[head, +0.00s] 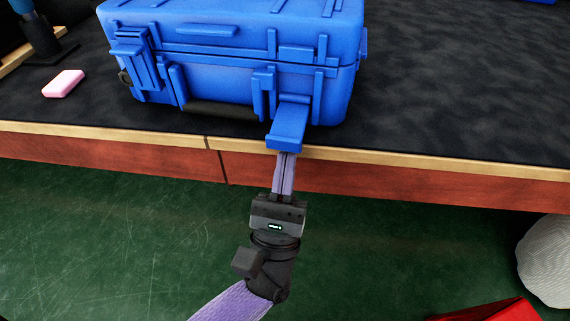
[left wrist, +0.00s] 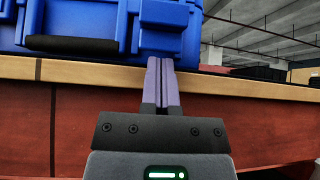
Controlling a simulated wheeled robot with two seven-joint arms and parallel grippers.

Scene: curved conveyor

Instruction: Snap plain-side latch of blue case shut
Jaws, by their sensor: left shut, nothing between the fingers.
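The blue case (head: 225,75) stands closed-lidded on the dark conveyor, close to its front edge. A blue latch flap (head: 289,125) on the right of its front hangs open, tilted out toward me. Another latch (head: 138,65) at the case's left corner lies close against the body. My left gripper (head: 285,160) is shut and empty, with its purple fingertips just under the open flap's lower edge. In the left wrist view the shut fingers (left wrist: 162,75) reach up to the flap (left wrist: 162,38); I cannot tell whether they touch it. My right gripper is not in view.
The dark conveyor top (head: 450,95) is free to the right of the case. Its wooden edge (head: 400,158) runs just above my left fingers' base. A pink block (head: 63,83) lies left of the case. A red object (head: 490,311) and a pale round object (head: 547,260) are at lower right.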

